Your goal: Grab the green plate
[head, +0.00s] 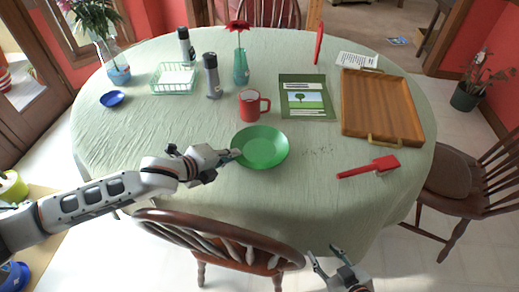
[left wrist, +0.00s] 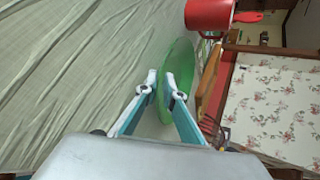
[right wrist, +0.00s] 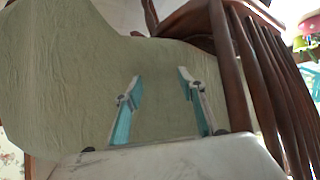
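The green plate (head: 262,147) is near the table's front edge, just in front of the red mug. My left gripper (head: 236,153) is at the plate's left rim. In the left wrist view, the two fingertips (left wrist: 161,78) are close together with the rim of the plate (left wrist: 180,65) between them, and they look shut on it. Whether the plate is clear of the cloth is hard to tell. My right gripper (head: 328,262) is low in front of the table; in the right wrist view its fingers (right wrist: 159,78) are apart with nothing between them.
The red mug (head: 250,106) stands behind the plate. A red spatula (head: 368,167), a wooden tray (head: 382,106) and a green book (head: 306,97) lie to the right. A chair (head: 220,240) stands in front. The cloth left of the plate is clear.

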